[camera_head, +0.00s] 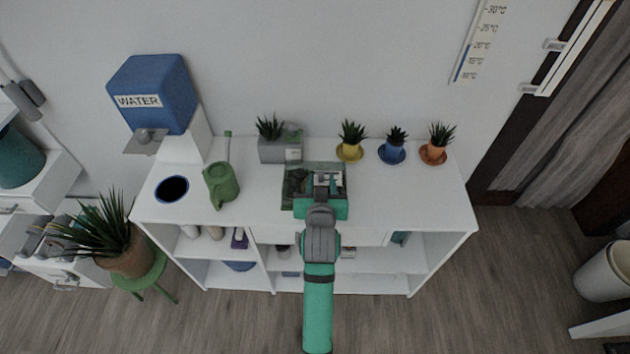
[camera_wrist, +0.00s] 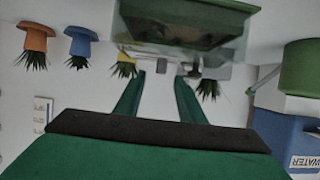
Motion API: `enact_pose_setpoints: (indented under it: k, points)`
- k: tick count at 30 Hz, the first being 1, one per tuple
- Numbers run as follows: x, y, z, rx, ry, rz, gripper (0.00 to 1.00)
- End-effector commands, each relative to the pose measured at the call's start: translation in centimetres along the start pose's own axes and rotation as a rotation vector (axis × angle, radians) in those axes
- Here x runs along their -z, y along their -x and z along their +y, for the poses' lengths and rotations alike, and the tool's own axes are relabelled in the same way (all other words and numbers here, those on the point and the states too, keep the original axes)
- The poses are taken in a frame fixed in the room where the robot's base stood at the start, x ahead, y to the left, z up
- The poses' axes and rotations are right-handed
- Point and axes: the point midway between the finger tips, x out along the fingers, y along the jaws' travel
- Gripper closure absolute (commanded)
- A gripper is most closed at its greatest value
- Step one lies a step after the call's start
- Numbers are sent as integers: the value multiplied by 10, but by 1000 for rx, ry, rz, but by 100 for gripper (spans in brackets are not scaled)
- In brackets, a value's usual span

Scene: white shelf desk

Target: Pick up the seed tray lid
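The seed tray (camera_head: 288,188) stands on the white desk top, dark green with a see-through cover. In the wrist view, which is upside down, the green tray (camera_wrist: 205,42) is at the top. The clear lid (camera_wrist: 165,46) shows there as a faint translucent band; its edges are hard to make out. My gripper (camera_head: 327,180) is over the tray in the head view and hides part of it and the lid. In the wrist view my gripper (camera_wrist: 161,76) has its two green fingers apart, with nothing seen held between them. I cannot tell whether they touch the lid.
A grey planter (camera_head: 272,155) stands behind the tray. Yellow (camera_head: 349,152), blue (camera_head: 392,153) and orange (camera_head: 432,153) plant pots stand to the right. A green watering can (camera_head: 221,187) and a blue water dispenser (camera_head: 160,95) are left. The right front desk top is clear.

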Motion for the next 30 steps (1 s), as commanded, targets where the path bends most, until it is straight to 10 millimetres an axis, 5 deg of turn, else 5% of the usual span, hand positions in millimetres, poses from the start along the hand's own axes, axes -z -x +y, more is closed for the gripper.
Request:
enact_pose_setpoints:
  k: [16,26,30]
  points:
    - [1,-56,-1,1,0,1,64]
    - [1,-61,-1,1,0,1,64]
    - [1,-61,-1,1,0,1,98]
